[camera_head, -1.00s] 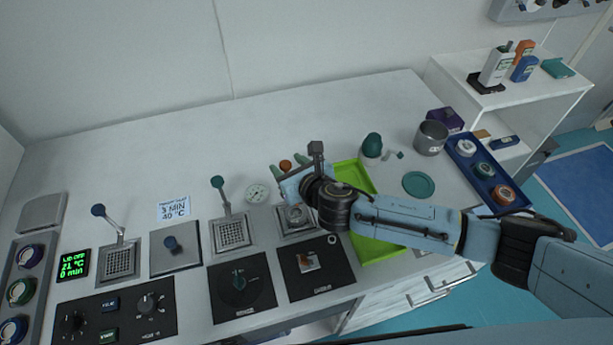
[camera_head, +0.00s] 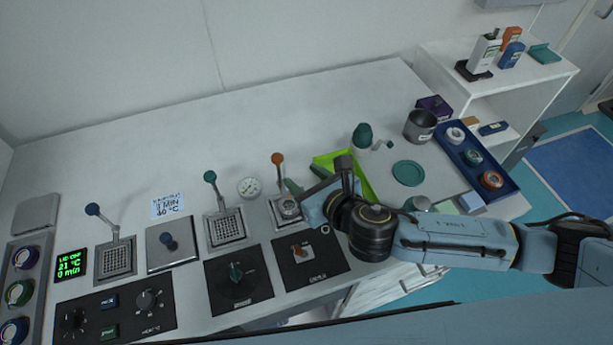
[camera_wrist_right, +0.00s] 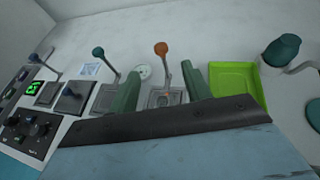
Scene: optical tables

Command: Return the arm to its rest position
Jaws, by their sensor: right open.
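My right arm (camera_head: 455,240) comes in from the right over the front right of the table. Its gripper (camera_head: 305,178) is open, with green fingers beside the orange-knobbed lever (camera_head: 278,159). In the right wrist view the two fingers of the gripper (camera_wrist_right: 162,85) stand apart. The orange-knobbed lever (camera_wrist_right: 162,50) shows between them, and nothing is held. I cannot tell the exact gap between fingers and lever. The lever's metal base (camera_head: 285,208) is partly hidden by the gripper. My left gripper is not in view.
A lime-green tray (camera_head: 325,160) lies behind the wrist, partly covered by the arm. A teal disc (camera_head: 408,173), a grey pot (camera_head: 420,125) and a blue tray (camera_head: 487,172) stand to the right. Levers and dial panels line the left. The table's back is clear.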

